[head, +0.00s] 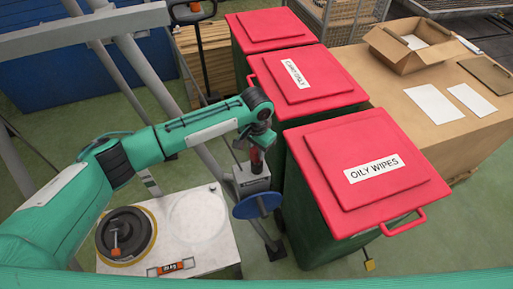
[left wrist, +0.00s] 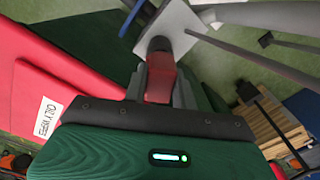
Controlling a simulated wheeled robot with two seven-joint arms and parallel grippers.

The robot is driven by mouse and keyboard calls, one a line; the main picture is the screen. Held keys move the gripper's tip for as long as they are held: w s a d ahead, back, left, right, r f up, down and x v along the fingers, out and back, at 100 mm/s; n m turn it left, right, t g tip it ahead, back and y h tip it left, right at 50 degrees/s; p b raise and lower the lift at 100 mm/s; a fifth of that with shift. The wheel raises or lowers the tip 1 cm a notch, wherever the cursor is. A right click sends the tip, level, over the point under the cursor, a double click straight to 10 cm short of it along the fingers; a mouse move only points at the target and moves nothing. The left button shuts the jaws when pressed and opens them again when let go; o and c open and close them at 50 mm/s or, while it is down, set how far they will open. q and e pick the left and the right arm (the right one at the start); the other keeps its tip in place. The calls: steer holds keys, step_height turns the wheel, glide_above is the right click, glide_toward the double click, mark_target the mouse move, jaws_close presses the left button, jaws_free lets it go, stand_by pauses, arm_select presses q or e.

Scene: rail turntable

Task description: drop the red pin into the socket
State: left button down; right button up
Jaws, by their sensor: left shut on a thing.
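My left gripper (head: 258,146) is shut on the red pin (head: 257,161), which hangs below the jaws. In the left wrist view the red pin (left wrist: 158,84) sits between the grey fingers, with a dark round part at its far end. A light grey metal block (head: 250,180) stands just below the pin in the head view. In the left wrist view a grey plate (left wrist: 182,24) shows beyond the pin's end. I cannot tell whether the pin touches it. The socket's opening is not visible. My right gripper is not in view.
A blue handwheel (head: 257,206) stands in front of the block. Red-lidded bins (head: 372,178) stand close on the right. A white-topped stand (head: 212,255) carries a black round turntable (head: 125,234) and an orange-and-black tool (head: 171,267). Grey sloping posts (head: 141,76) rise behind my arm.

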arm_select(q)
steer(key=shift+f+b, duration=0.35)
steer(key=shift+f, duration=0.7)
steer(key=c, duration=1.1)
jaws_free()
steer(key=shift+o, duration=0.2)
steer(key=shift+r, duration=0.1)
steer(key=shift+r+b, duration=0.3)
steer(key=shift+r, duration=0.05)
step_height(320, 180, up, 12)
steer(key=b, duration=0.4)
steer(key=shift+f, duration=0.25)
steer(key=shift+r, duration=0.75)
